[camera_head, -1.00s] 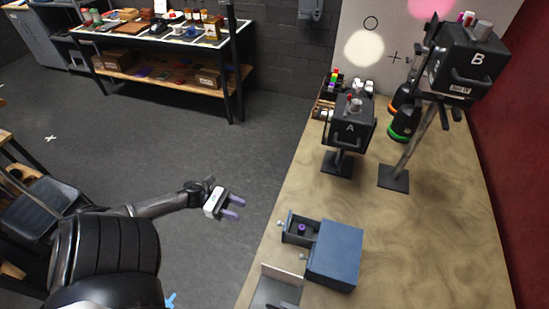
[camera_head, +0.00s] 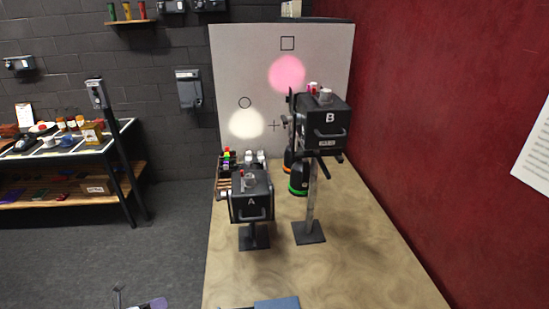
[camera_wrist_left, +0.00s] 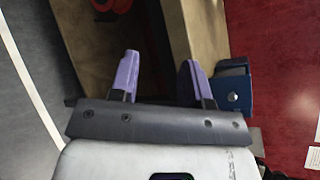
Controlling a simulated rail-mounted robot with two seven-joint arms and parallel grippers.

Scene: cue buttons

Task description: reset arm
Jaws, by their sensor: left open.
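My left gripper (camera_wrist_left: 160,75) shows in the left wrist view with its two purple fingers apart and nothing between them. In the head view only a small part of it (camera_head: 150,304) shows at the bottom edge, left of the table. The blue drawer box (camera_head: 277,304) is just cut in at the bottom edge of the head view. It also shows in the left wrist view (camera_wrist_left: 234,90), beside the right finger, with a round knob. My right gripper is not in view.
Lamp A (camera_head: 251,199) and taller lamp B (camera_head: 322,127) stand on the table (camera_head: 340,275). They face a white board (camera_head: 238,65) with a pale spot and a pink spot. A red wall (camera_head: 430,110) is at right. Open floor (camera_head: 100,255) lies left of the table.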

